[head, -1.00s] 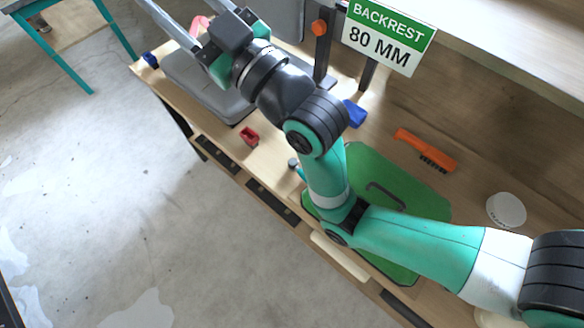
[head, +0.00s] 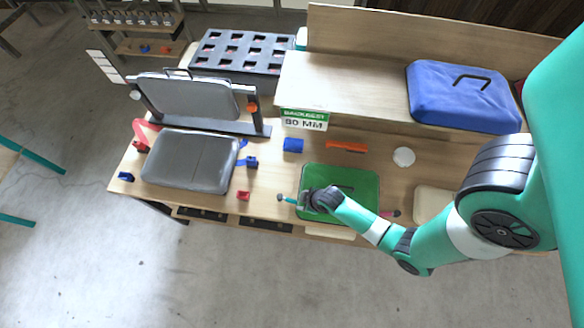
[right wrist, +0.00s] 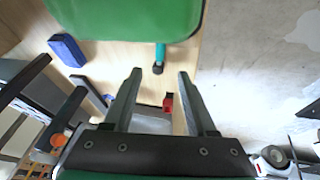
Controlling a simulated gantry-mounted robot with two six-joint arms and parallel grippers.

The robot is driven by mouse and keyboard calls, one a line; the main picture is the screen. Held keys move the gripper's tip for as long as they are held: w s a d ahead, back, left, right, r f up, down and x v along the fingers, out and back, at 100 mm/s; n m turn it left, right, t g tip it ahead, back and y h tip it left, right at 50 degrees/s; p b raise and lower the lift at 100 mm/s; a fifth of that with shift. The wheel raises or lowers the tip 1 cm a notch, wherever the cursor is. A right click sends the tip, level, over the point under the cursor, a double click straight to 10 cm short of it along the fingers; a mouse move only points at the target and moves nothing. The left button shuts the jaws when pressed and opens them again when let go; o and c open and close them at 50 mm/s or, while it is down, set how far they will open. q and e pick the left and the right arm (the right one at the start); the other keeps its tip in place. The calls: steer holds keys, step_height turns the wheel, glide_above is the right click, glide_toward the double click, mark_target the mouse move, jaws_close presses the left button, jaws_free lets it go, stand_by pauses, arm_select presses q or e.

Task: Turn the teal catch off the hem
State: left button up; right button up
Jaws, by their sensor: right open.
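The teal catch (head: 289,199) sticks out from the left edge of a green panel (head: 352,182) lying on the bench; its outer end is a dark knob. In the right wrist view the catch (right wrist: 160,52) projects from the hem of the green panel (right wrist: 130,18), its knob beyond and between my fingertips. My right gripper (right wrist: 160,72) is open with nothing between its fingers. In the head view my right gripper (head: 303,201) is over the panel's left end, close to the catch; the wrist hides part of that edge. My left gripper is not in view.
A red block (head: 243,195) and blue blocks (head: 292,145) lie left of and behind the panel. An orange brush (head: 346,147) and a white round thing (head: 404,157) lie behind it. Bare bench shows between.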

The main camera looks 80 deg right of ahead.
mark_target(292, 201)
steer(key=b+x, duration=0.5)
steer(key=x, duration=0.6)
steer(key=shift+w+f, duration=0.15)
steer(key=shift+f, duration=0.1)
jaws_close()
stand_by(0.8)
